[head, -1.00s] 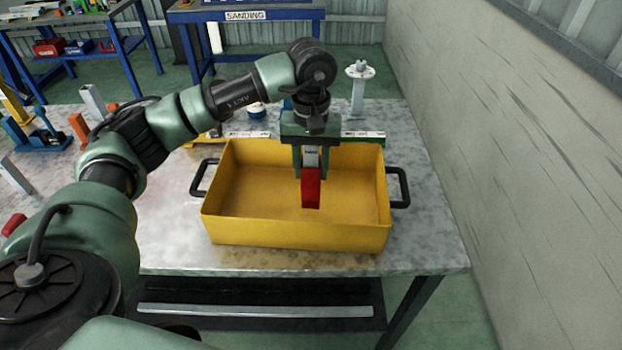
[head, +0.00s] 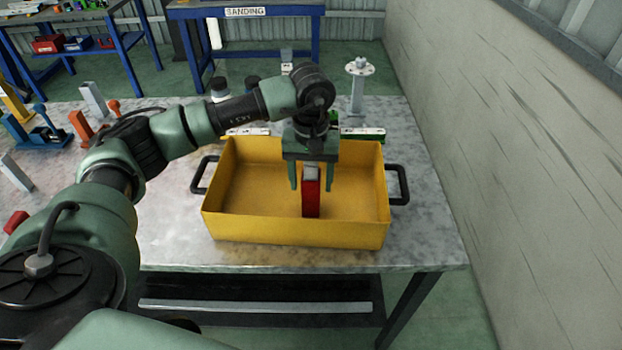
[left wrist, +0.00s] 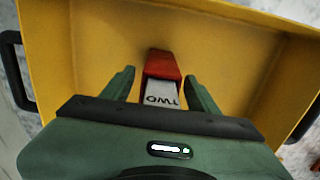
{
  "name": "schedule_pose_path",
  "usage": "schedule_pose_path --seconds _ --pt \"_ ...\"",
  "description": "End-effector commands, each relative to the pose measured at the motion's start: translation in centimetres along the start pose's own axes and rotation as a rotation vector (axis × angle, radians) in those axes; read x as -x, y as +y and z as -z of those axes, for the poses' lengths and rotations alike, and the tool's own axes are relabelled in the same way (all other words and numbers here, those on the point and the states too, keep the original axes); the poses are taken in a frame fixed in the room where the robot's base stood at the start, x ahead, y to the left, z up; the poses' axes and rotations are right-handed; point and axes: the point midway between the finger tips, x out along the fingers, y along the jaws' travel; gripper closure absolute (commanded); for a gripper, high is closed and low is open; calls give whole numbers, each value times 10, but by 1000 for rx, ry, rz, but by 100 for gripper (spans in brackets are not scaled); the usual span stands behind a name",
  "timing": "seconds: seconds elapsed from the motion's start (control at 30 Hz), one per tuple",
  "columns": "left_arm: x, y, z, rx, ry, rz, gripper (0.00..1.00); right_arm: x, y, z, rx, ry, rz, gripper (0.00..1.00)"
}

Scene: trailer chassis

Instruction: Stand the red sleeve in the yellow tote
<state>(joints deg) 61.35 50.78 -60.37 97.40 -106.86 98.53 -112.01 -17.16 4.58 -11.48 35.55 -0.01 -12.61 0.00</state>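The red sleeve (head: 311,197) stands upright inside the yellow tote (head: 295,231), right of the tote's middle. Its top end is grey. In the left wrist view the red sleeve (left wrist: 162,66) shows its grey end with the word "TWO". My left gripper (head: 311,187) is open, its fingers on either side of the sleeve with a gap at each side. The left wrist view also shows the left gripper (left wrist: 160,85) with its fingers apart from the sleeve. The sleeve's foot appears to be on the tote floor. My right gripper is out of view.
The tote has black handles (head: 399,184) at both ends. A grey post with a round flange (head: 359,90) stands behind it. Blue and orange fixtures (head: 45,135) are on the bench at left. A wall rises at right. The tote's left half is empty.

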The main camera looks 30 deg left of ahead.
Motion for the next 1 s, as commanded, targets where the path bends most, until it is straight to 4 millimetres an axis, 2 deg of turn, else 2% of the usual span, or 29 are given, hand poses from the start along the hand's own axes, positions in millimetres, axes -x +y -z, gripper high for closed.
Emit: schedule_pose_path --seconds 0.27,0.37,0.7,0.83,1.0 --pt "7 0 1 0 2 -2 40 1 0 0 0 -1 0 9" --pt "22 1 2 1 5 -4 40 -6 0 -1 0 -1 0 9" --pt "94 1 1 0 4 -3 40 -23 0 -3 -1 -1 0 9" --pt "112 1 1 1 3 -2 40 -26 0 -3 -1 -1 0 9" --pt "122 0 0 1 0 -1 40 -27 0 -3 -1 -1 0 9"
